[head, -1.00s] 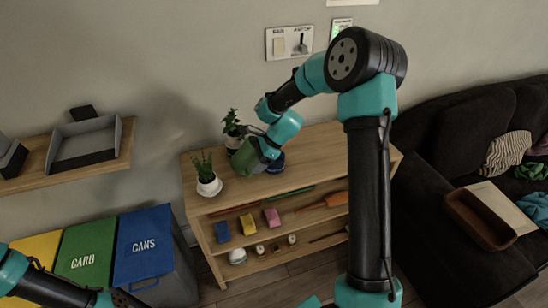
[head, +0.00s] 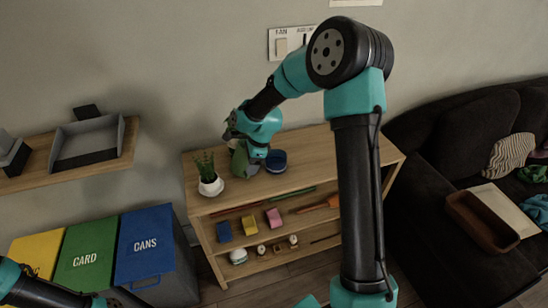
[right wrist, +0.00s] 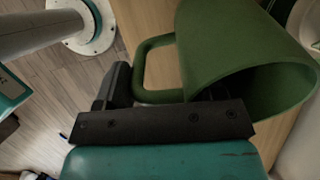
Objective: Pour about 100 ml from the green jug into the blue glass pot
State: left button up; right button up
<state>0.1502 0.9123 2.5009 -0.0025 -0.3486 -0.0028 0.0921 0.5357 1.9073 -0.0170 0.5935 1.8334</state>
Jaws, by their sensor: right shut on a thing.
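The green jug (head: 240,162) is over the left part of the shelf top, partly hidden by my right gripper (head: 250,150). In the right wrist view the jug (right wrist: 235,50) shows large, with its open mouth toward the lower right and its handle at the gripper. My right gripper is shut on the jug. The jug's exact tilt and any liquid cannot be made out. My left arm shows at the lower left; its gripper is out of view.
A potted plant (head: 208,174) in a white pot stands at the shelf's left end. The shelf top (head: 335,150) is clear right of the pot. Sponges and small items sit on the lower shelf. Bins (head: 146,245) stand at the left, a dark sofa (head: 440,220) at the right.

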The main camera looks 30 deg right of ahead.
aim_at(241, 156)
jog(key=shift+w+a+f+g+h, duration=0.1)
jog(key=shift+w+a+g+h, duration=0.2)
jog(key=shift+a+h, duration=0.5)
jog(key=shift+w+a+r+g+h, duration=0.1)
jog(key=shift+a+r+g+h, duration=0.15)
jog(key=shift+r+h, duration=0.55)
jog(key=shift+w+a+r+g+h, duration=0.1)
jog(key=shift+a+r+g+h, duration=0.15)
jog(key=shift+r, duration=0.9)
jog(key=shift+d, duration=0.1)
